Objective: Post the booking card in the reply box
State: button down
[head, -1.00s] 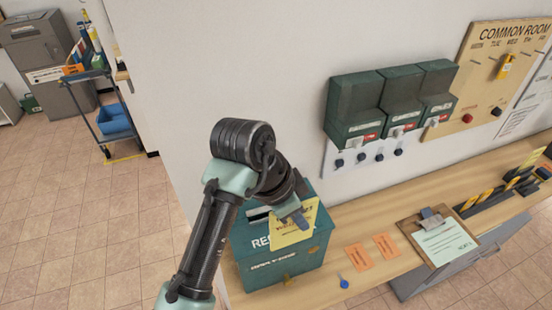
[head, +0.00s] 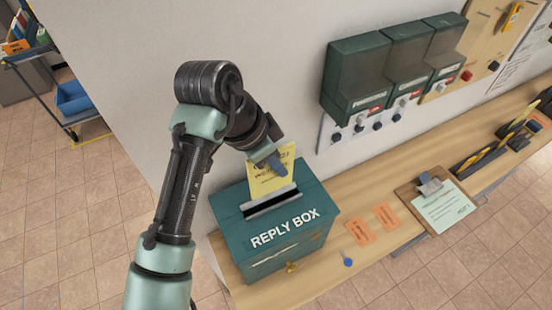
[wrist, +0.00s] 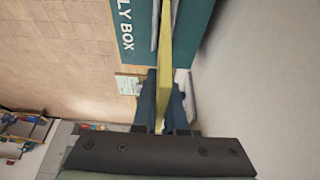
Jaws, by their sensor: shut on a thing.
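The yellow booking card (head: 270,172) is held upright in my gripper (head: 277,164), behind and just above the slot of the reply box as the head view shows it. The reply box (head: 262,237) is a dark teal box with white lettering and a slot (head: 271,199) in its lid. In the wrist view my gripper (wrist: 166,92) is shut on the card (wrist: 165,60), seen edge-on, with the reply box (wrist: 190,30) beyond it. Whether the card's lower edge is in the slot or only near it, I cannot tell.
The wooden counter (head: 320,280) holds two orange slips (head: 372,224), a small blue key-like item (head: 347,261) and a clipboard (head: 438,205). Green wall boxes (head: 385,62) hang above. A cart with a blue bin (head: 73,98) stands at far left.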

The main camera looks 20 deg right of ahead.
aim_at(274, 189)
jog(key=shift+f+b, duration=2.2)
jog(key=shift+f, duration=1.1)
jog(key=shift+f+b, duration=1.15)
jog(key=shift+f, duration=0.65)
jog(key=shift+r, duration=0.15)
jog(key=c, duration=0.9)
grip_release()
jog(key=b+v, duration=0.1)
jog(key=v, duration=1.2)
